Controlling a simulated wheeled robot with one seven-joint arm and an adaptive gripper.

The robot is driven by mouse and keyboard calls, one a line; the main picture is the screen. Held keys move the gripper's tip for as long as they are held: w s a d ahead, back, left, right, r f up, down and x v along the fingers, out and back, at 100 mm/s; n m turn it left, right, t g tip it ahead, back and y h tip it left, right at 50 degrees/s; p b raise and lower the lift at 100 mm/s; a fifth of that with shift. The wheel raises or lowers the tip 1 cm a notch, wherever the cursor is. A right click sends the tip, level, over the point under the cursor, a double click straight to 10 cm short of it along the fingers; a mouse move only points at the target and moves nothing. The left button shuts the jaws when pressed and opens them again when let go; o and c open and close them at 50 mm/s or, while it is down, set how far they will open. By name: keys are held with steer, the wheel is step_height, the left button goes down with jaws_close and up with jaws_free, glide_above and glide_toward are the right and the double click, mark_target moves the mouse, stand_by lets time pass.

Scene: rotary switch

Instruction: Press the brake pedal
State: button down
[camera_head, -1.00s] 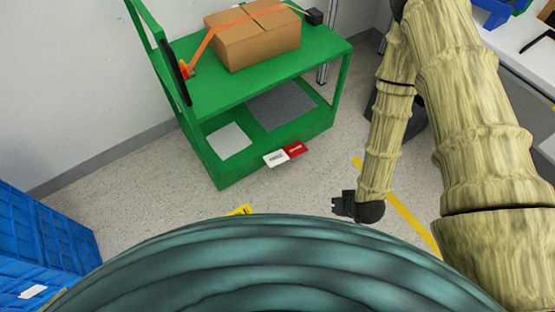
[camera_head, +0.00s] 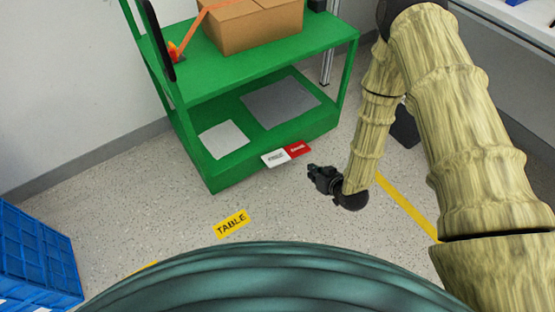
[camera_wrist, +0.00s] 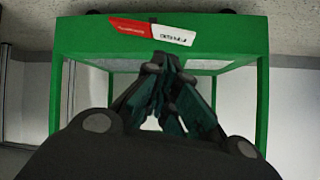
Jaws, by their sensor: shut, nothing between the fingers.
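Two small flat plates sit side by side on the low front edge of a green cart (camera_head: 285,38): a white plate (camera_head: 275,158) and a red plate (camera_head: 297,148). They look like pedals, but their lettering is too small to read. In the wrist view the red plate (camera_wrist: 130,27) is left of the white plate (camera_wrist: 173,35). My gripper (camera_head: 311,171) is low, in front of the cart, just right of and below the plates, apparently apart from them. In the wrist view its fingers (camera_wrist: 168,62) are shut and empty, pointing towards the plates.
A cardboard box (camera_head: 250,27) with an orange strap stands on the cart's top shelf. A blue crate (camera_head: 35,255) is at the lower left. A yellow TABLE label (camera_head: 231,224) and a yellow line (camera_head: 405,206) mark the floor. The floor before the cart is clear.

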steer(key=w+a+f+n+t+y+b, duration=0.2)
steer(key=w+a+f+y+b, duration=0.2)
steer(key=w+b, duration=0.5)
steer(key=shift+a+f+b, duration=0.25)
steer(key=shift+a+b, duration=0.55)
steer(key=shift+a, duration=0.45)
steer(key=b, duration=0.5)
glide_above(278, 157)
steer(key=f, duration=0.2)
steer(key=shift+s+d+f, duration=0.15)
steer(key=shift+d+f, duration=0.15)
steer(key=shift+f, duration=0.05)
steer(key=f, duration=0.1)
steer(key=f+b, duration=0.1)
steer(key=shift+a+f+b, duration=0.45)
steer(key=shift+f+b, duration=0.2)
steer(key=shift+f, duration=0.15)
